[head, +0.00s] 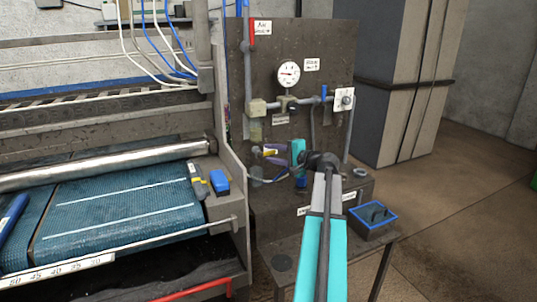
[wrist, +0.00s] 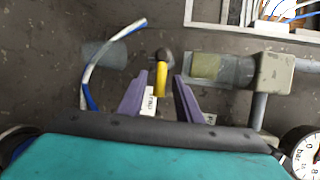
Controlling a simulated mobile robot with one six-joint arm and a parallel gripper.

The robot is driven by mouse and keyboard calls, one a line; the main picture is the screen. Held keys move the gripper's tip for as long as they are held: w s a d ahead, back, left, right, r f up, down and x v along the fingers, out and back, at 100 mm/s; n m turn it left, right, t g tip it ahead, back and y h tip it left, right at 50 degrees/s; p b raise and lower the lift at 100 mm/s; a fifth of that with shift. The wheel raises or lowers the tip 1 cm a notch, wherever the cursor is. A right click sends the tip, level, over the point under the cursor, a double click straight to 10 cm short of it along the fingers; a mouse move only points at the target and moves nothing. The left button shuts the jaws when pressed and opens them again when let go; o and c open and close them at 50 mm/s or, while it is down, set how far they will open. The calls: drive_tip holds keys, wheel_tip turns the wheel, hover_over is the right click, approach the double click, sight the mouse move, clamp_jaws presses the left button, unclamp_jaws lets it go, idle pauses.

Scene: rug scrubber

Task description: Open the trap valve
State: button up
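The trap valve shows as a yellow lever (wrist: 161,80) on a dark round hub (wrist: 164,58) in the wrist view. The lever also shows in the head view (head: 270,153), low on the upright panel and partly hidden by my gripper. My gripper (wrist: 159,88) has two purple fingers, standing apart on either side of the lever. I see a gap on both sides, so the fingers do not appear to grip it. In the head view my gripper (head: 272,155) is at the panel, below the clear bowl (head: 255,132).
A pressure gauge (head: 288,75), grey pipes and a blue lever (head: 324,93) sit above my gripper on the dark panel (head: 330,45). A blue and white hose (wrist: 95,75) lies beside the valve. A machine with a blue rug (head: 120,212) stands at left. A blue-rimmed tray (head: 372,216) is at right.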

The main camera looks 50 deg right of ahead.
drive_tip(key=shift+w+f, duration=0.15)
drive_tip(key=shift+w, duration=0.55)
clamp_jaws()
drive_tip(key=shift+a, duration=0.25)
drive_tip(key=shift+d, duration=0.2)
drive_tip(key=shift+r+n+g+h, duration=0.5)
drive_tip(key=shift+r+n, duration=0.25)
drive_tip(key=shift+n, duration=0.35)
drive_tip(key=n, duration=0.1)
drive_tip(key=r+n+g+h, duration=0.1)
drive_tip(key=a+n+g+h, duration=0.1)
drive_tip(key=n, duration=0.1)
drive_tip(key=shift+w+r+b, duration=0.3)
drive_tip(key=shift+r+b, duration=0.05)
drive_tip(key=shift+r, duration=0.05)
